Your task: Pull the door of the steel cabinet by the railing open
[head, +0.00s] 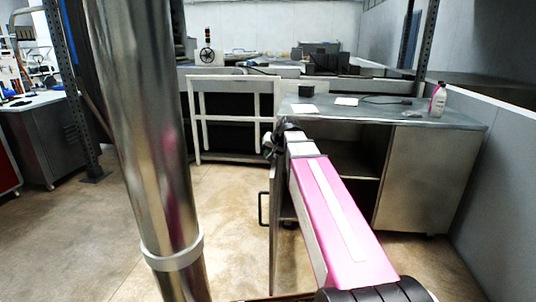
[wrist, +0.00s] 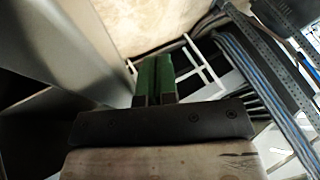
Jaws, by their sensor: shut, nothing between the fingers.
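The steel cabinet (head: 425,180) stands at the right in the head view under a grey worktop. Its left part is open, showing a dark inside with a shelf (head: 352,161). The door (head: 275,240) stands swung out towards me, seen nearly edge-on, with a black bar handle (head: 262,208) on its left face. My arm partly hides the door and the opening. My gripper (head: 269,146) is near the door's upper edge; whether it touches is unclear. In the wrist view its green fingers (wrist: 153,80) are shut together and empty, with grey panels to their left.
The white railing (head: 236,118) stands left of the cabinet and also shows in the wrist view (wrist: 205,62). A metal column (head: 150,130) blocks the left. Floor between column and door is clear.

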